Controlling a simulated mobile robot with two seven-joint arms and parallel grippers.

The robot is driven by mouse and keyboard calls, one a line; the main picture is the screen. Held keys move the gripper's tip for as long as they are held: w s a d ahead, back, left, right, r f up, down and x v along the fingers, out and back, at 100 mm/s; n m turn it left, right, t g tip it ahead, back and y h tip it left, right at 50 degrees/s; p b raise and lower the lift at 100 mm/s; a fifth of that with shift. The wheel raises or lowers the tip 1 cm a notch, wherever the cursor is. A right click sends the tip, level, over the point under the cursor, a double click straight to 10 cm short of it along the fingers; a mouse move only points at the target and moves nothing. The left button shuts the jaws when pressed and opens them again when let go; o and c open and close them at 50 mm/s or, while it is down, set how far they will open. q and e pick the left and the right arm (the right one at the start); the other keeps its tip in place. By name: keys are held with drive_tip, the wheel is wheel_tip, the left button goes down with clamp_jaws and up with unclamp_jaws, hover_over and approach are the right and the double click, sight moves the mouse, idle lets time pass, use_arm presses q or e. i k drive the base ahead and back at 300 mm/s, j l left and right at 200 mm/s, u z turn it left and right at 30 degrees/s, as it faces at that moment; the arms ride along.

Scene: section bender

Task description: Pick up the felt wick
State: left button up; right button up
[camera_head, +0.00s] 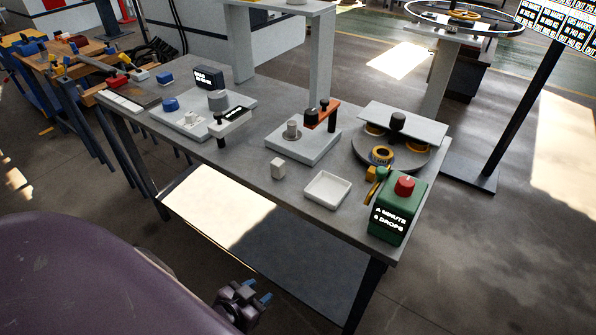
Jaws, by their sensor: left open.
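A small off-white upright block (278,168), which looks like the felt wick, stands on the grey workbench (240,165) near its front edge. It is left of a shallow white tray (327,189), with a gap between them. It is too small to make out its material. My left gripper (257,291) is open, with blue fingertips, low in front of the bench and well below and apart from the block. Nothing shows between its fingers. My right gripper is out of view.
A green box with a red knob (403,187) stands at the bench's right corner. Behind the block is a grey plate with an orange-armed fixture (320,115). A round turntable (419,158) stands behind the tray. Clear bench top lies left of the block.

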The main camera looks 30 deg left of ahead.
sight(278, 166)
drive_tip(key=l+u, duration=0.2)
drive_tip(key=l, duration=0.15)
drive_tip(key=i+l+u, duration=0.1)
drive_tip(key=l+u, duration=0.25)
drive_tip(key=u, duration=1.3)
